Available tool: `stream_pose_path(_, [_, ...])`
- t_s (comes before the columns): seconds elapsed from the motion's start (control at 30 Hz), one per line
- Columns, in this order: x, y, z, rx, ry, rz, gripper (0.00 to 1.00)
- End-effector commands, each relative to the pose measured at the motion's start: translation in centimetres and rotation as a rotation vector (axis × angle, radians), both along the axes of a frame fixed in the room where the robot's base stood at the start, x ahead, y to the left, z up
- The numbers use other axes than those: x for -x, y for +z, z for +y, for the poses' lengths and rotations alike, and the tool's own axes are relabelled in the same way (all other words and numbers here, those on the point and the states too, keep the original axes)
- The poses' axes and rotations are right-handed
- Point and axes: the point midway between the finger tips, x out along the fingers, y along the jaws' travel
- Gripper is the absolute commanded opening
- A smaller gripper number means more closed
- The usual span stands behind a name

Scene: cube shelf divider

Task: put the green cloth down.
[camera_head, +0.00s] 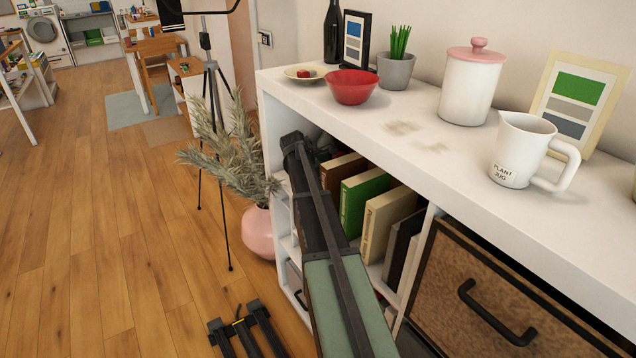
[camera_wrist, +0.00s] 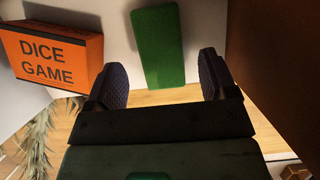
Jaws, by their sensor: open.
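The green cloth (camera_wrist: 160,45) shows in the wrist view as a flat green rectangle against a white shelf surface. My gripper (camera_wrist: 163,66) is open, its two dark fingers wide apart. The near end of the cloth shows between the fingertips, with a gap to each finger. Nothing is seen held.
An orange "DICE GAME" box (camera_wrist: 50,58) is left of the fingers, and a brown panel (camera_wrist: 280,60) is close on the right. Upright books (camera_head: 365,200) fill a cubby beside my arm. A plant in a pink pot (camera_head: 260,230) stands by the shelf's end. A jug (camera_head: 520,150) stands on top.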

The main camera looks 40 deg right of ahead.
Motion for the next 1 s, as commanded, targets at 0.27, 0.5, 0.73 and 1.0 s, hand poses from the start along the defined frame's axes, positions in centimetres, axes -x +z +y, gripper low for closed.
stream_pose_path(0.27, [-0.2,7.0,2.5,0.000,0.000,0.000,0.78])
stream_pose_path(0.5, [-0.3,6.8,2.8,0.000,-0.001,0.001,0.78])
stream_pose_path(0.73, [2.5,6.4,11.1,-0.056,-0.211,-0.113,0.78])
stream_pose_path(1.0, [16.9,5.5,34.8,-0.268,-1.128,-0.320,0.78])
